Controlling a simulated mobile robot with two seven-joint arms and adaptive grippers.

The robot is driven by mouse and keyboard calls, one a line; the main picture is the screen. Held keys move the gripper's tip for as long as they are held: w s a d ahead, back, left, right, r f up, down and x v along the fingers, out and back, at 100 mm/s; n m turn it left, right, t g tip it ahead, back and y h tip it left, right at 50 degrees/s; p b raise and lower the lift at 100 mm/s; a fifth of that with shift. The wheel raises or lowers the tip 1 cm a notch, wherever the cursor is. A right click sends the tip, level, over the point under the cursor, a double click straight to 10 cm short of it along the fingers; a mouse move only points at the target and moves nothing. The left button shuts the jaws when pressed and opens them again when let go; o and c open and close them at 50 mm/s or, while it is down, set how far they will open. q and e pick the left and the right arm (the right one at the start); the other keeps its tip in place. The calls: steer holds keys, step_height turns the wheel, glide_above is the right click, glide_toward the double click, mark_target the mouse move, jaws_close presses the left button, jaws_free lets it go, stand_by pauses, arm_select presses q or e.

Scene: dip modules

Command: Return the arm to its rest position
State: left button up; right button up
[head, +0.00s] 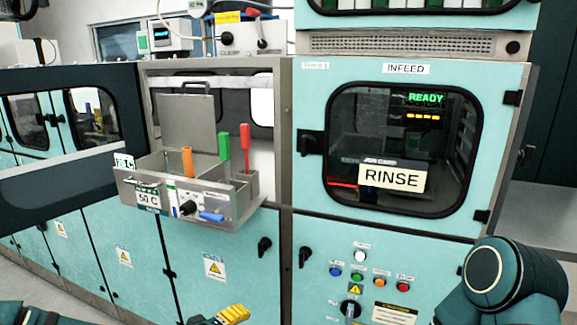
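My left arm (28,312) shows only as a dark strip at the lower left corner. A yellow ribbed part (232,314) pokes up at the bottom edge, apparently a fingertip of my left gripper; the rest is cut off, so its opening cannot be judged. It is below and apart from the bath unit. My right arm (512,282) shows as a bent teal joint at the lower right, in front of the cabinet. My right gripper is out of view.
A metal bath tray (240,207) juts out from its bay, with orange (187,161), green (224,146) and red (245,140) handles upright in it. Its lid (187,120) stands raised. The infeed cabinet door (400,225), with a RINSE sign (391,178), is closed. Buttons (379,282) sit below.

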arm_select(q)
steer(key=s+d+f+m+g, duration=0.4)
steer(key=s+d+f+g, duration=0.1)
steer(key=s+f, duration=0.5)
steer(key=s+a+f+m+g+y, duration=0.2)
steer(key=s+f+m+g+y, duration=0.1)
steer(key=s+f, duration=0.5)
steer(key=shift+s+a+f+m+g+y, duration=0.3)
steer(key=shift+s+f+m+g, duration=0.1)
steer(key=shift+s+m, duration=0.25)
